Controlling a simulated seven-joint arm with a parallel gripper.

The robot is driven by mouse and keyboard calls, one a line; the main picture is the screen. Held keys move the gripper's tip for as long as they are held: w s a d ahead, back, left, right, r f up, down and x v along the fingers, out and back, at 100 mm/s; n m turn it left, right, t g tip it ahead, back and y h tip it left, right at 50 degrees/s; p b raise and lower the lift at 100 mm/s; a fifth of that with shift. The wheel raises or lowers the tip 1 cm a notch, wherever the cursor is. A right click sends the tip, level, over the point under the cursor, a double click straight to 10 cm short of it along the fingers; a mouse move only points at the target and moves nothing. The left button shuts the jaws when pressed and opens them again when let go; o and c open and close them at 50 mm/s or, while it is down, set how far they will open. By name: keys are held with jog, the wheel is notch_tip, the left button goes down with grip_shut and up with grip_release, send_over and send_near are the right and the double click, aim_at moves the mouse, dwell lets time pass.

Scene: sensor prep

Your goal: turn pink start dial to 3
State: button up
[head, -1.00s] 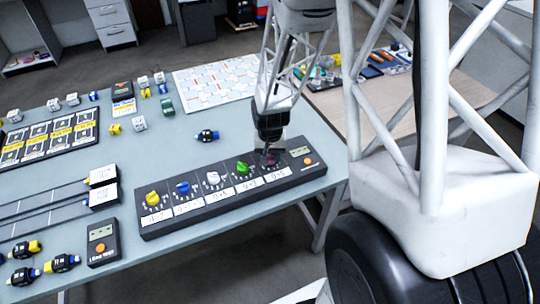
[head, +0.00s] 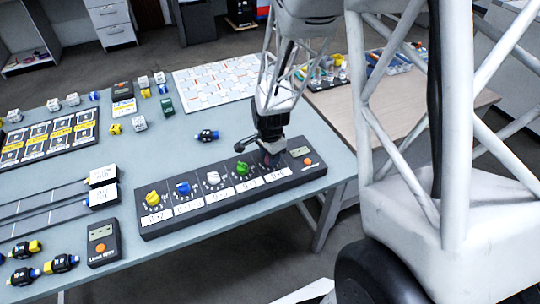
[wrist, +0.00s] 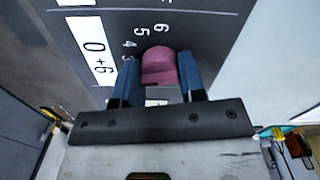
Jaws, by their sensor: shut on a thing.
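The pink dial (wrist: 160,65) stands on the dark control panel (wrist: 90,60), between the two blue fingers of my gripper (wrist: 159,80) in the wrist view. The fingers are shut on its sides. Printed numbers 4, 5 and 6 show beside the dial, with a white "0→6" label (wrist: 95,50) further left. The dial's pointer setting cannot be read. In the head view my gripper (head: 271,158) reaches down onto the right part of the panel (head: 160,228) and mostly hides the pink dial.
On the same panel stand a yellow dial (head: 152,198), a blue dial (head: 183,188), a white dial (head: 213,178) and a green dial (head: 242,168). An orange button (head: 308,162) is at its right end.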

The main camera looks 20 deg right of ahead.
jog(key=shift+m, duration=1.2)
jog(key=o, duration=0.9)
jog(key=shift+r, duration=0.1)
jog(key=shift+r, duration=3.8)
